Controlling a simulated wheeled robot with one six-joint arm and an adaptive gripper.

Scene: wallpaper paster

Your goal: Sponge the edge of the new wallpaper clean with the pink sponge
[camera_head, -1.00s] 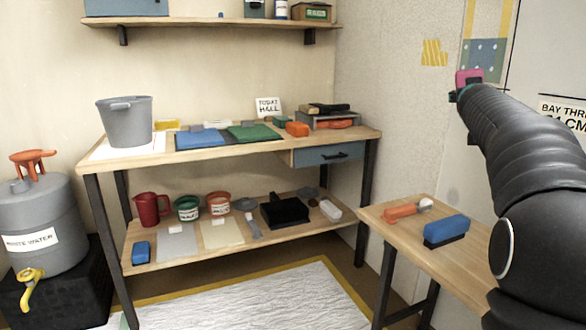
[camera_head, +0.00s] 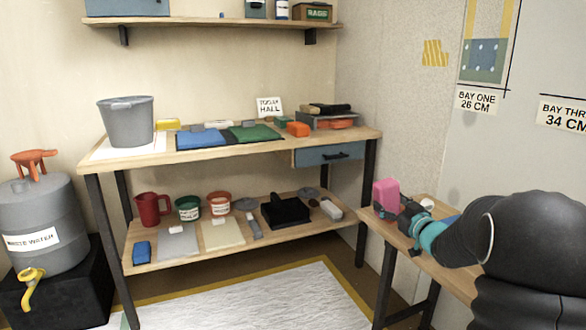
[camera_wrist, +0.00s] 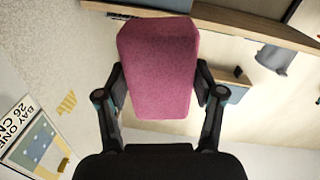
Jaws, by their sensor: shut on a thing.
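The pink sponge (camera_wrist: 158,70) is held between both fingers of my gripper (camera_wrist: 160,92) in the wrist view. In the head view the pink sponge (camera_head: 386,195) stands up from my gripper (camera_head: 388,215), over the small side table at the right. The new wallpaper (camera_head: 484,62), a blue-patterned piece with yellow strips above it, is on the right wall over the "BAY ONE 26 CM" label (camera_head: 477,101). The sponge is well below and left of it, apart from the wall. The wallpaper piece (camera_wrist: 38,143) also shows at the lower left of the wrist view.
The side table (camera_head: 452,278) lies under my arm, which hides most of its top. A workbench (camera_head: 240,153) with a grey bucket (camera_head: 127,121) stands at the back. A waste water drum (camera_head: 42,225) is at the left. Covered floor (camera_head: 250,300) is clear in front.

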